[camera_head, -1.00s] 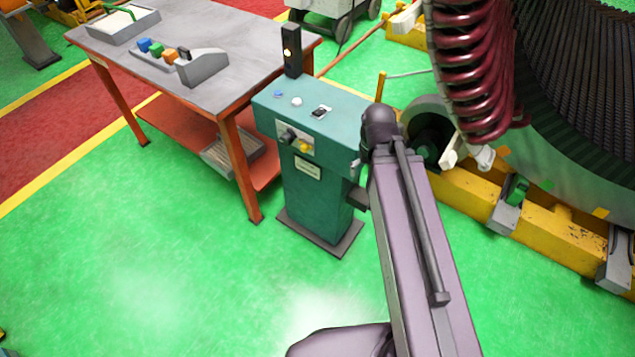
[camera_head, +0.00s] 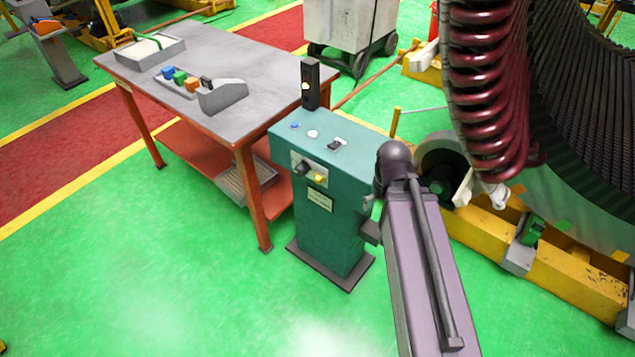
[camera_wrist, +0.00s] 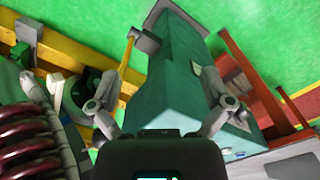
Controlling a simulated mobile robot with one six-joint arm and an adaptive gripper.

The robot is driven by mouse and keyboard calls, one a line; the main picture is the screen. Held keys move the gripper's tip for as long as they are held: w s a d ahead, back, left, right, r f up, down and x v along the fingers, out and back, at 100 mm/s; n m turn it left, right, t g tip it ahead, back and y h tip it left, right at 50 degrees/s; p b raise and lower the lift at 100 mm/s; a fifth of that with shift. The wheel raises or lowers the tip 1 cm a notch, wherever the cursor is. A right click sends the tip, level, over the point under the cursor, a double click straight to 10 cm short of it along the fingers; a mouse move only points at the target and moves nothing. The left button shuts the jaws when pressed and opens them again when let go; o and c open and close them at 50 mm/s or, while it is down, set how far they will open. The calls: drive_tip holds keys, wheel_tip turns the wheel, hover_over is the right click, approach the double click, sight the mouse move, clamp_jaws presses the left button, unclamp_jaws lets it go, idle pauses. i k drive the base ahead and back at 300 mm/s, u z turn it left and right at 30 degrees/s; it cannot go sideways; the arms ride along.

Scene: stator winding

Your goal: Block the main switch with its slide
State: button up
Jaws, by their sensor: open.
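The teal control cabinet (camera_head: 318,205) stands on the green floor, right of the table. On its upper front is a pale plate with a black knob (camera_head: 303,168), which looks like the main switch. A small yellow part (camera_head: 320,177), probably its slide, sits just right of and below the knob; whether it engages the knob is too small to tell. In the wrist view my gripper (camera_wrist: 160,105) is open and empty, with the cabinet's side (camera_wrist: 170,85) between and beyond its fingers. The switch is not clearly visible there. In the head view my arm hides most of the gripper.
A black lamp post (camera_head: 310,85) rises from the cabinet top. A grey table (camera_head: 215,40) with orange legs stands to the left. The large stator (camera_head: 590,120) with red coils (camera_head: 485,90) stands close on the right. The floor in front is clear.

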sight(319, 180)
drive_tip(key=u, duration=0.4)
drive_tip(key=k, duration=1.5)
drive_tip(key=z, duration=0.3)
drive_tip(key=i, duration=1)
drive_tip(key=z, duration=0.05)
